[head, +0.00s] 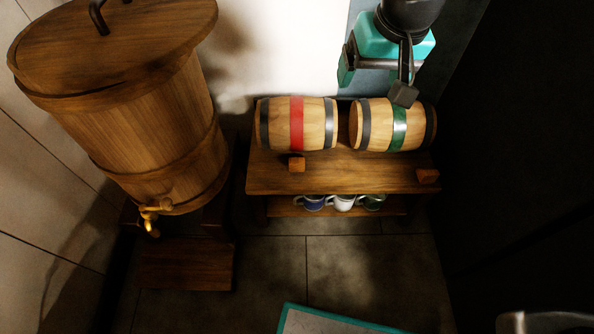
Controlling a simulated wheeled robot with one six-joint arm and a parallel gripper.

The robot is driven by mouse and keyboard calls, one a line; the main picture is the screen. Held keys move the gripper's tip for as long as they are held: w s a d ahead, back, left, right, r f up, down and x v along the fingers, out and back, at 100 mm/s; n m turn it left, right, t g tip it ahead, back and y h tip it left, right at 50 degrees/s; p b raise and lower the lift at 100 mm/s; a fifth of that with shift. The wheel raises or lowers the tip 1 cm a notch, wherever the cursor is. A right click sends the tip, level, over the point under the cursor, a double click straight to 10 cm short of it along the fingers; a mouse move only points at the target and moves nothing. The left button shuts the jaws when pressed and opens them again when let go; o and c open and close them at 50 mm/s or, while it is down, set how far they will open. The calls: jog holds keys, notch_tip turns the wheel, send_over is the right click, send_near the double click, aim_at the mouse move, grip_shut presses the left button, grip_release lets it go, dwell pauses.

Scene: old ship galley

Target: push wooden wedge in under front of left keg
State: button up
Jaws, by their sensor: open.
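The left keg (318,124) lies on its side on a wooden bench (350,179) and has a red band and dark hoops. A small wooden wedge (297,164) sits on the bench just in front of it; I cannot tell whether it touches the keg. The right keg (381,127), with a green band, lies beside it. A second small wooden block (428,176) is near the bench's right front corner. My gripper (376,82), teal and dark, is open above and behind the right keg, one dark finger overlapping it in view. No object shows between the fingers.
Several mugs (343,202) stand on a shelf (285,209) under the bench top. A large wooden barrel (140,115) with a brass tap (152,212) stands at left, a low wooden step (186,264) before it. A dark wall closes the right side. The bench top's front is mostly clear.

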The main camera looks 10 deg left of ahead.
jog(key=m+t+b, duration=0.1)
jog(key=t+b, duration=0.1)
jog(key=b, duration=1.1)
send_near(297, 162)
jog(key=a+v, duration=0.1)
jog(key=v, duration=0.6)
jog(key=shift+w+a+f+h, duration=0.1)
jog(key=shift+a+f+h, duration=0.1)
jog(key=shift+f+h, duration=0.2)
jog(key=b+x, duration=0.8)
jog(key=x, duration=0.9)
jog(key=shift+w+d+f, duration=0.1)
jog(key=shift+w, duration=0.1)
